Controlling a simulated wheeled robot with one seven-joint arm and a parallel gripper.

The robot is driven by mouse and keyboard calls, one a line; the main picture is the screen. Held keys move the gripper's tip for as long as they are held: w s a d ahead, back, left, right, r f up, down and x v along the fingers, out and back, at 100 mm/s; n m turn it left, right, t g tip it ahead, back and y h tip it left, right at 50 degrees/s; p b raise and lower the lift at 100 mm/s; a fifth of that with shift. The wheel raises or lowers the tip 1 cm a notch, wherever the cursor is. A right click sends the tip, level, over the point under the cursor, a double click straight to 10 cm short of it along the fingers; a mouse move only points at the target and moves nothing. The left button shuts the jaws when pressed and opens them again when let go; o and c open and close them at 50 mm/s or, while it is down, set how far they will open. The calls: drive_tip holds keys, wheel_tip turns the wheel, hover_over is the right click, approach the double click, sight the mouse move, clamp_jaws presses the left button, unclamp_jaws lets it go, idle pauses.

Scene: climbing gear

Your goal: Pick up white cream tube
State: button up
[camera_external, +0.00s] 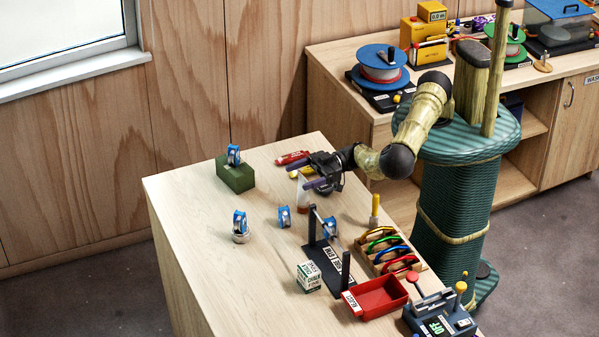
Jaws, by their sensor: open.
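A small upright whitish item with an orange-brown lower part (303,194) stands on the wooden table, just below and partly behind my gripper. It may be the white cream tube, but it is too small and covered to be sure. My gripper (306,176) is open above the table's far right part, its fingers pointing left. The fingers are close to the top of this item; I cannot tell whether they touch it. A red tube-like item (291,157) lies just behind the gripper.
A black stand (330,262), chalk box (309,277), red tray (378,298) and rack of coloured carabiners (388,250) fill the right front. The table's left front is clear.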

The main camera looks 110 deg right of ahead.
drive_tip(key=shift+w+a, duration=0.1)
drive_tip(key=shift+w, duration=0.75)
drive_tip(key=c, duration=1.3)
drive_tip(key=shift+r, duration=0.1)
drive_tip(key=shift+c, duration=0.2)
wheel_tip(320, 180, up, 10)
drive_tip(key=b, duration=0.1)
